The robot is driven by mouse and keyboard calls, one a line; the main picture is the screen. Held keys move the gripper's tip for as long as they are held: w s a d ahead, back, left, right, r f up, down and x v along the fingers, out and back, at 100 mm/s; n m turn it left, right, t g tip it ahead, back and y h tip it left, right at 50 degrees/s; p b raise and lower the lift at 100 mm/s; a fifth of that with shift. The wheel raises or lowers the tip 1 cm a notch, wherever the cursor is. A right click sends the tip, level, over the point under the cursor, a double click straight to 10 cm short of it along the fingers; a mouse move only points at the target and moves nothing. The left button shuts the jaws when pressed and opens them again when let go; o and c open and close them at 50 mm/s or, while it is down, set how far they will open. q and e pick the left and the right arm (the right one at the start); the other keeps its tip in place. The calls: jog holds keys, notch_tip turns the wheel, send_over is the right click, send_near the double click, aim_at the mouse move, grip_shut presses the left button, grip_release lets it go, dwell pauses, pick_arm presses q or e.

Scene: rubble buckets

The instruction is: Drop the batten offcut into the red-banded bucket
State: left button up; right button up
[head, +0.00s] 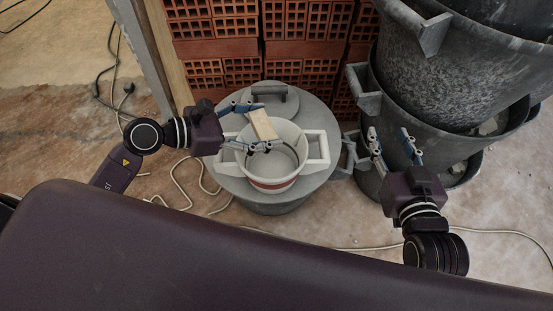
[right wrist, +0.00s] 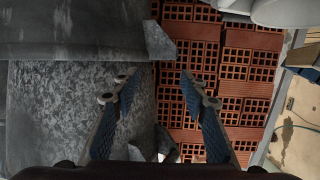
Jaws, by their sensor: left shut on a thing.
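The batten offcut (head: 262,124) is a short pale piece of wood. My left gripper (head: 265,127) is shut on it, one finger at each end, and the piece appears over the back part of the bucket's opening. My right gripper (head: 390,136) is open and empty in front of the stacked grey buckets. Its parted fingers also show in the right wrist view (right wrist: 157,82).
The grey lid (head: 224,161) with a handle covers a large bin under the bucket. Large grey buckets (head: 425,90) holding rubble are stacked at the right. Red hollow bricks (head: 225,70) stand behind. A pale cable (head: 185,190) lies on the dusty floor.

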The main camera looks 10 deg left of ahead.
pick_arm(q)
jog(key=shift+f+b, duration=0.4)
jog(key=shift+f, duration=0.15)
pick_arm(e)
jog(key=shift+w+a+r+t+y, duration=0.2)
jog(key=shift+r+t, duration=0.25)
jog(key=shift+r, duration=0.45)
jog(key=shift+w+a+r+t+y, duration=0.2)
jog(key=shift+r+t, duration=0.3)
jog(key=shift+r, duration=0.35)
jog(key=shift+w+a+r+t+y, duration=0.1)
jog(key=shift+w+r+t, duration=0.25)
jog(key=shift+r, duration=0.55)
jog(key=shift+s, duration=0.1)
pick_arm(q)
jog(key=o, duration=1.2)
jog(key=shift+o, duration=0.2)
jog(key=shift+a, duration=0.1)
pick_arm(e)
jog(key=shift+f, duration=0.1)
pick_arm(q)
jog(key=shift+s+a+r, duration=0.1)
jog(key=shift+s+a, duration=0.1)
jog(key=shift+a, duration=0.05)
jog(key=v, duration=1.1)
jog(key=shift+s, duration=0.1)
